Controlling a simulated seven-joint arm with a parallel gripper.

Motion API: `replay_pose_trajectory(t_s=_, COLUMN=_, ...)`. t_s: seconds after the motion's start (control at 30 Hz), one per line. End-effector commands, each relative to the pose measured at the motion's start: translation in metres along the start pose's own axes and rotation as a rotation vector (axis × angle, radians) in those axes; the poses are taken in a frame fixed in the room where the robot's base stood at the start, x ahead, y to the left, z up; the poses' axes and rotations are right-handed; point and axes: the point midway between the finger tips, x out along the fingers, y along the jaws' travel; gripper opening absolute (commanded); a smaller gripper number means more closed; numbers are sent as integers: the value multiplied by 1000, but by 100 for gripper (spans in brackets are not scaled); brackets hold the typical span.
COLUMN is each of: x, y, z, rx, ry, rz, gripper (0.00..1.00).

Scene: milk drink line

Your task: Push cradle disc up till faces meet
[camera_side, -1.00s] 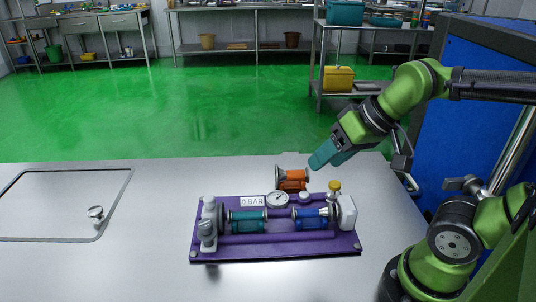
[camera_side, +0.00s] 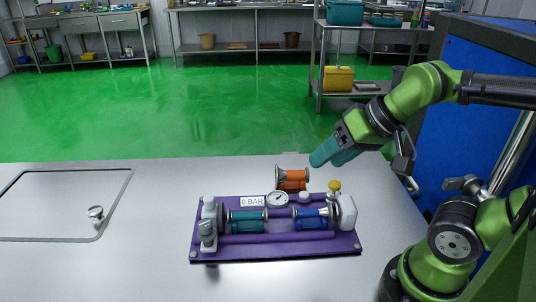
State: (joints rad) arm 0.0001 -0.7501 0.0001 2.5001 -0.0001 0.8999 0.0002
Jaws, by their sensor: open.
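A purple base plate (camera_side: 205,250) on the table carries the fixture. A dark disc (camera_side: 221,217) stands at the left end, beside a teal cylinder (camera_side: 249,222). A blue cylinder (camera_side: 311,223) lies to the right, with a visible gap between it and the teal one. Which disc is the cradle disc, I cannot tell for sure. A round gauge (camera_side: 277,200) and a "0 BAR" label (camera_side: 252,201) sit behind. My gripper (camera_side: 317,159), with teal fingers, is open above and behind the fixture, touching none of it; its fingers overlap in this view.
A yellow knob (camera_side: 334,186) and white block (camera_side: 347,211) rise at the right end. A framed panel with a metal knob (camera_side: 96,213) lies left; the table between is clear.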

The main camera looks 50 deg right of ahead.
Motion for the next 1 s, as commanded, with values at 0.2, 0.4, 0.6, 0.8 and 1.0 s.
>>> replay_pose_trajectory(t_s=0.2, x=0, y=0, z=0, rx=0, ry=0, rz=0, gripper=54)
replay_pose_trajectory(t_s=0.4, x=0, y=0, z=0, rx=0, ry=0, rz=0, gripper=54)
replay_pose_trajectory(t_s=0.6, x=3, y=-1, z=2, rx=-6, ry=-14, rz=0, gripper=54)
replay_pose_trajectory(t_s=0.8, x=27, y=-17, z=-10, rx=-50, ry=-121, rz=24, gripper=54)
replay_pose_trajectory(t_s=1.0, x=59, y=-60, z=-52, rx=-251, ry=-273, rz=62, gripper=54)
